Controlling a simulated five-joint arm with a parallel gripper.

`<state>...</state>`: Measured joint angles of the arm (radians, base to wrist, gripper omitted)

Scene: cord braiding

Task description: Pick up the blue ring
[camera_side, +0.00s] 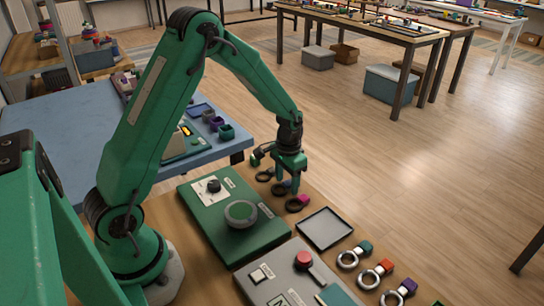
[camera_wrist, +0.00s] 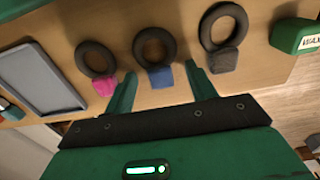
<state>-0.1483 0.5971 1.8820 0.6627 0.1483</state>
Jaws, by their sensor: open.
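The blue ring (camera_wrist: 137,48) is a black ring with a blue tag (camera_wrist: 160,77). In the wrist view it lies on the wooden table, middle of a row of three dark rings. In the side view the ring (camera_side: 279,189) is partly hidden by my gripper. My gripper (camera_wrist: 160,76) is open and empty, its two fingers pointing at the blue tag, one on each side in the picture. I cannot tell whether they are down at the tag's height. In the side view my gripper (camera_side: 290,187) hangs over the row of rings.
A pink-tagged ring (camera_wrist: 96,47) lies on the left and a grey-tagged ring (camera_wrist: 206,28) on the right in the wrist view. A green block marked WAX (camera_wrist: 290,36) and a grey tray (camera_wrist: 45,80) flank them. A green board (camera_side: 205,222) stands close by.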

